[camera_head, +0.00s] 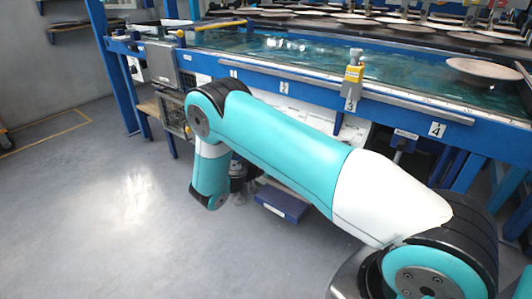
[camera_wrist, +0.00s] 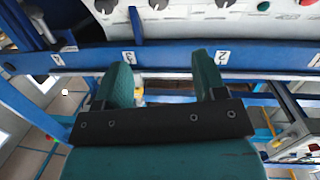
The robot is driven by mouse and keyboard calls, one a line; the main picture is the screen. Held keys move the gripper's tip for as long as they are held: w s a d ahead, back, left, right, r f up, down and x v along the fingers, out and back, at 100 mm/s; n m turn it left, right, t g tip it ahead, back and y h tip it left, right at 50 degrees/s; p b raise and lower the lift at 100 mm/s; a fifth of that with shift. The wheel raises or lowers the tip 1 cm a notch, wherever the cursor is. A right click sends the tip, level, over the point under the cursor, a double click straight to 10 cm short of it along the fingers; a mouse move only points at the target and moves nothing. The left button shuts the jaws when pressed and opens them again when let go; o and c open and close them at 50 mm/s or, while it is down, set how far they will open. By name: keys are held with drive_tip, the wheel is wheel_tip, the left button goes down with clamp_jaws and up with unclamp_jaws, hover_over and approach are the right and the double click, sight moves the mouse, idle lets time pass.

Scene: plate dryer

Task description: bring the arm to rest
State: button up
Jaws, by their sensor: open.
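My arm stretches from the lower right to the middle of the head view, in front of the plate dryer (camera_head: 300,82). Its far end bends down there, and the gripper itself is mostly hidden behind the arm. In the wrist view my gripper (camera_wrist: 165,78) shows two green fingers spread apart with nothing between them. Beyond the fingers is the dryer's blue frame beam (camera_wrist: 180,57) with number labels. I cannot tell the exact gap between fingers and beam.
Several plates lie on the dryer, one plate (camera_head: 484,70) near its right end. A yellow-topped fitting (camera_head: 352,75) stands on the dryer's front edge. A blue box (camera_head: 282,203) lies low behind the arm. The grey floor (camera_head: 90,215) at left is clear.

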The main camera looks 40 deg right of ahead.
drive_tip(key=shift+s, duration=0.1)
idle(0.4)
drive_tip(key=s+a+r+n+g+y, duration=0.1)
drive_tip(key=s+a+r+n+y, duration=0.35)
drive_tip(key=a+y, duration=0.2)
drive_tip(key=s+a+r+n+y, duration=0.35)
drive_tip(key=a+r+y, duration=0.2)
drive_tip(key=a, duration=0.25)
drive_tip(key=s+a+r+n+g+y, duration=0.1)
drive_tip(key=s+a+r+n+y, duration=0.5)
drive_tip(key=s, duration=0.5)
drive_tip(key=s+a+r+n+g+y, duration=0.1)
drive_tip(key=s+a+r+n+y, duration=0.1)
drive_tip(key=s+a+r+n, duration=0.5)
drive_tip(key=s+r+p, duration=0.3)
drive_tip(key=r+p, duration=2.1)
drive_tip(key=p, duration=0.2)
drive_tip(key=shift+a+n+p, duration=0.2)
drive_tip(key=shift+n+p, duration=0.1)
drive_tip(key=shift+r, duration=0.1)
